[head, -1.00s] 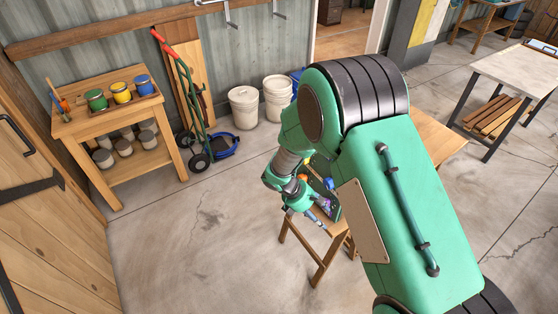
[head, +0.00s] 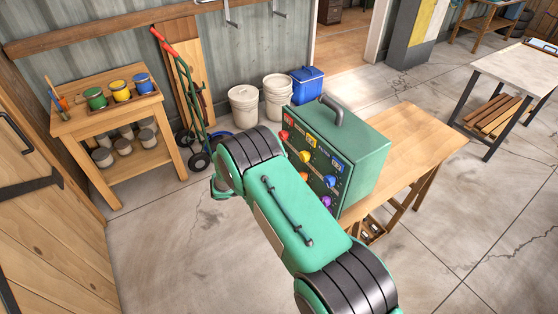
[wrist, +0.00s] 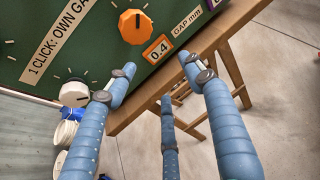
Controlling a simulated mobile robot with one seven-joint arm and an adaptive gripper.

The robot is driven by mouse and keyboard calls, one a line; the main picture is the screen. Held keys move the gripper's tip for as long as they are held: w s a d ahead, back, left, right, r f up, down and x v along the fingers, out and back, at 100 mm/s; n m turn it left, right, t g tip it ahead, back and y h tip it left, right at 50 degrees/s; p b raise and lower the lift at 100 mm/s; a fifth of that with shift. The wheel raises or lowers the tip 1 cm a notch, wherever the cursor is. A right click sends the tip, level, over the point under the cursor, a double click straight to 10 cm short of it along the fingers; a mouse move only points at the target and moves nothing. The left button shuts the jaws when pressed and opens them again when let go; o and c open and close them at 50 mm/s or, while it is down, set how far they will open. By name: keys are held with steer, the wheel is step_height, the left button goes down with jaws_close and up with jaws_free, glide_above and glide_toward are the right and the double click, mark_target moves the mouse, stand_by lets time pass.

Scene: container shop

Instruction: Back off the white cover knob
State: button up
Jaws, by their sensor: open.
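A green control box (head: 352,150) with a handle on top stands on a wooden table. In the wrist view, its panel (wrist: 85,50) carries a white knob (wrist: 74,93) with tick marks at the lower left. An orange knob (wrist: 135,27) sits at the top middle, beside an orange 0.4 label. My gripper (wrist: 158,70) has blue fingers spread apart, with nothing between them. The left finger's tip lies just right of the white knob in the picture; I cannot tell whether they touch. In the head view my arm hides the gripper, and I cannot see the white knob.
The head view shows red, yellow, blue, orange and purple knobs on the box. The wooden table (head: 425,140) extends right of it. A shelf with paint cans (head: 120,92), a hand truck (head: 185,90), white buckets (head: 243,105) and a blue bin (head: 307,86) stand behind. The left floor is clear.

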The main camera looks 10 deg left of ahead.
steer(key=w+a+r+t+h, duration=0.1)
steer(key=a+t, duration=0.1)
steer(key=a, duration=0.5)
steer(key=w+a+r+m+t+h+b, duration=0.1)
steer(key=w+a+r+t, duration=0.1)
steer(key=a, duration=0.5)
steer(key=shift+w+a+t, duration=0.25)
steer(key=shift+a+t, duration=0.05)
steer(key=shift+t, duration=0.3)
steer(key=shift+r, duration=0.1)
steer(key=x, duration=1.3)
steer(key=shift+w+d+b, duration=0.25)
steer(key=shift+d+b, duration=0.05)
steer(key=shift+c, duration=0.5)
steer(key=c, duration=1.1)
